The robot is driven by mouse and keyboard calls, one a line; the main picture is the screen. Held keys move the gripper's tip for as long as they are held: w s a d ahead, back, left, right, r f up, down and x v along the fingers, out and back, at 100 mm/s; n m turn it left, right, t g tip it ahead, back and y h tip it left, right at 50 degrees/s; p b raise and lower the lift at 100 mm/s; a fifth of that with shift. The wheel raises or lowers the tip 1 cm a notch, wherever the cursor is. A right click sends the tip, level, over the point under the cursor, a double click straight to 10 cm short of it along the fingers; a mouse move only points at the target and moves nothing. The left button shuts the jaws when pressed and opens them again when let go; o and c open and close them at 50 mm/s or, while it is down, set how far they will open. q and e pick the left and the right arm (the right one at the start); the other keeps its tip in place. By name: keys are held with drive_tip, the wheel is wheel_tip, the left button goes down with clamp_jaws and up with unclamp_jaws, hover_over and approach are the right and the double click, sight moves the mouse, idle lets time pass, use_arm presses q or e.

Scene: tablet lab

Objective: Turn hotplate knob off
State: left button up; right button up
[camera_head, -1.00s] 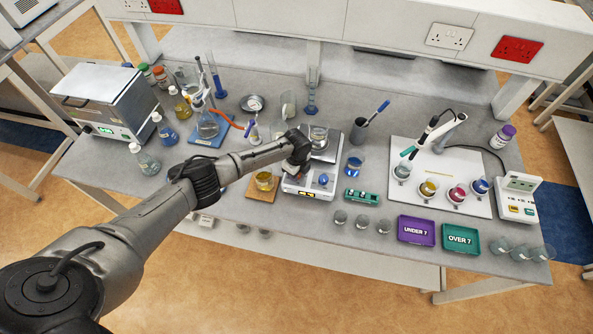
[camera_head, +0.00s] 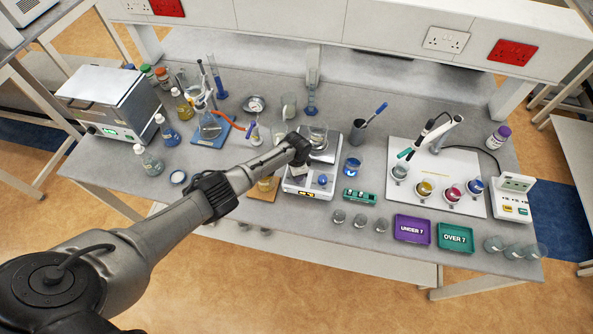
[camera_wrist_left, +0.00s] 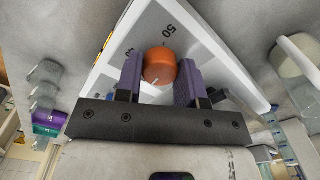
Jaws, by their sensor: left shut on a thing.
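The hotplate (camera_head: 301,188) is a white unit at the middle of the bench, with a beaker (camera_head: 318,135) on its top. A blue knob (camera_head: 322,180) shows on the right of its front panel. My left gripper (camera_wrist_left: 160,78) is shut on the orange knob, one purple finger on each side. In the head view my left gripper (camera_head: 299,168) is over the panel's left part and hides that knob.
A blue beaker (camera_head: 353,165) and a green device (camera_head: 361,196) stand to the right. Several small glass dishes (camera_head: 360,220) lie along the front edge.

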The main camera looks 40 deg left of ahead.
use_arm(q)
drive_tip(key=n+p, duration=0.1)
drive_tip(key=n, duration=0.2)
drive_tip(key=shift+r+n, duration=0.15)
drive_tip(key=shift+n, duration=0.25)
drive_tip(key=n+p, duration=0.1)
drive_tip(key=n, duration=0.3)
drive_tip(key=shift+d+n, duration=0.1)
drive_tip(key=shift+n, duration=0.2)
drive_tip(key=n, duration=0.4)
drive_tip(key=shift+p, duration=0.4)
drive_tip(key=n, duration=0.3)
drive_tip(key=shift+n, duration=0.5)
drive_tip(key=o, duration=0.9)
